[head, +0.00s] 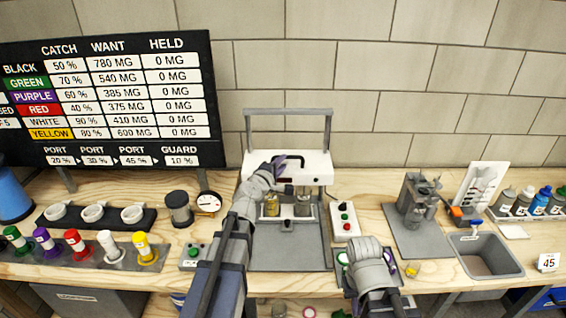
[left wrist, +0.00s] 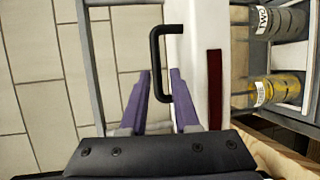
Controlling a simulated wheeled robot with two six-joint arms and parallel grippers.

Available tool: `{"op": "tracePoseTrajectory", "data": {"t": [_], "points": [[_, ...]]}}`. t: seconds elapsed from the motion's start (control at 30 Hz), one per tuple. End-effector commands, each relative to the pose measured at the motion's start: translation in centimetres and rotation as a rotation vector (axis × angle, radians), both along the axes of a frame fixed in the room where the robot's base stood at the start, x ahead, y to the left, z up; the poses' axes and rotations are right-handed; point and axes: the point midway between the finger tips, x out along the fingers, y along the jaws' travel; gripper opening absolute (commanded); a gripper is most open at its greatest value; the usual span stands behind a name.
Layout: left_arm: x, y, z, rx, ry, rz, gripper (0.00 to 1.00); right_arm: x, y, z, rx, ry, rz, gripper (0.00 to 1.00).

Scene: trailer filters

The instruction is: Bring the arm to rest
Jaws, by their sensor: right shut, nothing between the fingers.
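My left gripper (head: 276,167) is at the front top of the white press-like machine (head: 316,166), by its black handle (head: 290,158). In the left wrist view its two purple fingers (left wrist: 160,78) stand apart, with the black handle (left wrist: 157,65) showing between and beyond the tips. I cannot tell whether they touch it. My right gripper (head: 392,262) is shut and empty, low over the front of the bench, right of the machine. My right arm partly hides it.
A button box (head: 344,222) stands right of the machine. A grey stand (head: 420,212) and a sink (head: 487,257) are further right. Colored bottles (head: 75,243), a cup rack (head: 95,216) and a dial gauge (head: 208,203) are left. Two filter jars (left wrist: 277,88) sit inside the machine.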

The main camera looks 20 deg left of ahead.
Motion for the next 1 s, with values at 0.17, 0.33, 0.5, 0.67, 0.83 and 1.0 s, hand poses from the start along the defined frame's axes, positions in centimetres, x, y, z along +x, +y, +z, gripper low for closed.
{"op": "tracePoseTrajectory", "data": {"t": [0.17,0.33,0.5,0.67,0.83,1.0], "points": [[-0.2,-1.0,-0.3,0.024,0.012,-0.027,0.3,0.0,0.0,0.0,0.0,0.0,0.0,0.0],[-2.1,-6.8,-2.8,0.188,0.095,-0.212,0.3,0.0,0.0,0.0,0.0,0.0,0.0,0.0],[-7.8,-15.4,-8.2,0.51,0.256,-0.562,0.3,0.0,0.0,0.0,0.0,0.0,0.0,0.0],[-16.5,-20.2,-14.0,0.874,0.451,-0.944,0.3,0.0,0.0,0.0,0.0,0.0,0.0,0.0],[-25.3,-20.0,-17.5,1.205,0.675,-1.285,0.3,0.0,0.0,0.0,0.0,0.0,0.0,0.0],[-29.9,-18.2,-18.0,1.38,0.835,-1.46,0.3,0.0,0.0,0.0,0.0,0.0,0.0,0.0]]}}
